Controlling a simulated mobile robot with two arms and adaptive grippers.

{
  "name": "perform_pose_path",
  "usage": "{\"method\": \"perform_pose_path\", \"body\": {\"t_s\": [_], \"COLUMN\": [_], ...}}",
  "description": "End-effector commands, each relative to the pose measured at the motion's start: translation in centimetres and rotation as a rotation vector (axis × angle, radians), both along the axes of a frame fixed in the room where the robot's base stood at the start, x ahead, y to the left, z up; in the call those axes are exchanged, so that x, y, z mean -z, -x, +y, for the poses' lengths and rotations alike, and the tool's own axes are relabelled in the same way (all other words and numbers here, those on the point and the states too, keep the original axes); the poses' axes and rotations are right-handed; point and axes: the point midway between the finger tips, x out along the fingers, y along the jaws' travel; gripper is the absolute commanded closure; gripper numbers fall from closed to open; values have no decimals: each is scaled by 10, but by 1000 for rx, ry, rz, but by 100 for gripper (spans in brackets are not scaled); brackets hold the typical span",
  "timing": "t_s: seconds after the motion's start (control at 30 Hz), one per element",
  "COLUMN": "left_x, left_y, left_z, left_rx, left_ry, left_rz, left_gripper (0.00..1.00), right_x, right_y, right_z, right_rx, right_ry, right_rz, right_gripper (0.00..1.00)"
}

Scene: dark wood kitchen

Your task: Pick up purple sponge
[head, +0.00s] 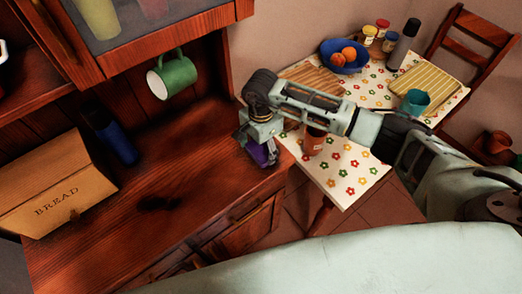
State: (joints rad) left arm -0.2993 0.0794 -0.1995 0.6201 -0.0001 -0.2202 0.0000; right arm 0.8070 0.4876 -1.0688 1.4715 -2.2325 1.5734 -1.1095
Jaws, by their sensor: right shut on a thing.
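The purple sponge (259,155) is at the right end of the dark wood counter in the head view. My right gripper (260,148) points down over it and is shut on it. Its upper part is hidden by the gripper. I cannot tell whether the sponge touches the counter or is lifted a little. My left gripper is not in view.
A green mug (172,76) hangs under the cabinet. Behind my right arm, a flowered table (345,180) carries a blue fruit bowl (345,56), jars and a teal cup.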

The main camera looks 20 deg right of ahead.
Motion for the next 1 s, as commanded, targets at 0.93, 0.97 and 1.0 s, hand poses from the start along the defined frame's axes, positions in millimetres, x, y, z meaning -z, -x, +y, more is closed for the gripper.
{"method": "perform_pose_path", "body": {"t_s": [0.93, 0.97, 1.0], "left_x": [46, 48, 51], "left_y": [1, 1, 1], "left_z": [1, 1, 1], "left_rx": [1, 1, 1], "left_ry": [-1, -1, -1], "left_rz": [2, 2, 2], "left_gripper": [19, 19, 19], "right_x": [-79, -83, -88], "right_y": [38, 41, 45], "right_z": [-62, -67, -73], "right_rx": [3, 3, 3], "right_ry": [3, 4, 3], "right_rz": [-4, -5, -4], "right_gripper": [39, 39, 39]}}
